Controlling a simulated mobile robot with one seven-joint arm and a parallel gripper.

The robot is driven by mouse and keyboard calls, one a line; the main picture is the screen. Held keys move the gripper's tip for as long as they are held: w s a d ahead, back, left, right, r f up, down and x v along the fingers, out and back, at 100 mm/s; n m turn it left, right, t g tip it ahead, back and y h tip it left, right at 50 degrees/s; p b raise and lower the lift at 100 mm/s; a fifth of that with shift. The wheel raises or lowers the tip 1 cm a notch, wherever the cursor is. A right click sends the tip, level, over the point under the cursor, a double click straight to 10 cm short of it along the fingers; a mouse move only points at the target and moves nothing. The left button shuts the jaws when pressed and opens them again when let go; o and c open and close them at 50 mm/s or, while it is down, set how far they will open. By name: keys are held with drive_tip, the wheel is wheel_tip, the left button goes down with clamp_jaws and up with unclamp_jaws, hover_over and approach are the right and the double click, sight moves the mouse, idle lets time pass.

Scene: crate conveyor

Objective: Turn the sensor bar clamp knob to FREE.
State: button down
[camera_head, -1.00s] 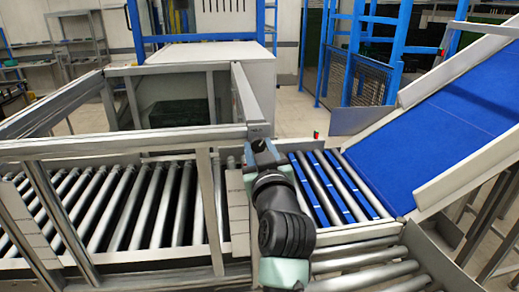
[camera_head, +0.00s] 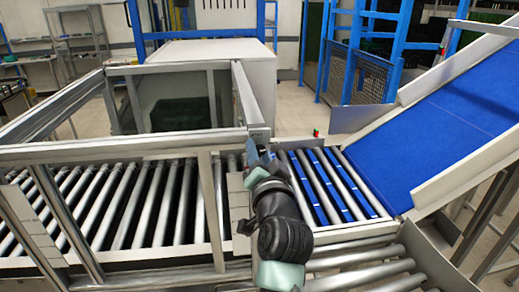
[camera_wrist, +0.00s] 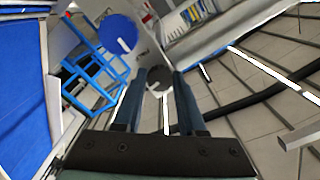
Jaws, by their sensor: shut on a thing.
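In the wrist view, a dark grey round knob (camera_wrist: 160,78) sits between the tips of my two blue fingers, in front of a pale plate. My gripper (camera_wrist: 160,88) is shut on the knob. In the head view, my gripper (camera_head: 254,150) is at the end of the metal frame bar (camera_head: 243,95), above the rollers. The knob is hidden there behind my gripper and wrist. Its pointer and any FREE mark cannot be read in either view.
The metal frame (camera_head: 120,150) stands over the roller conveyor (camera_head: 150,205) on the left. Blue strips run between rollers right of my arm, leading to a sloping blue belt (camera_head: 440,130). A small red-topped post (camera_head: 316,137) stands behind the rollers.

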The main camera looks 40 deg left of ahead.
drive_tip(key=shift+m, duration=0.6)
drive_tip(key=shift+c, duration=2.4)
unclamp_jaws()
drive_tip(key=b+v, duration=0.4)
drive_tip(key=v, duration=0.9)
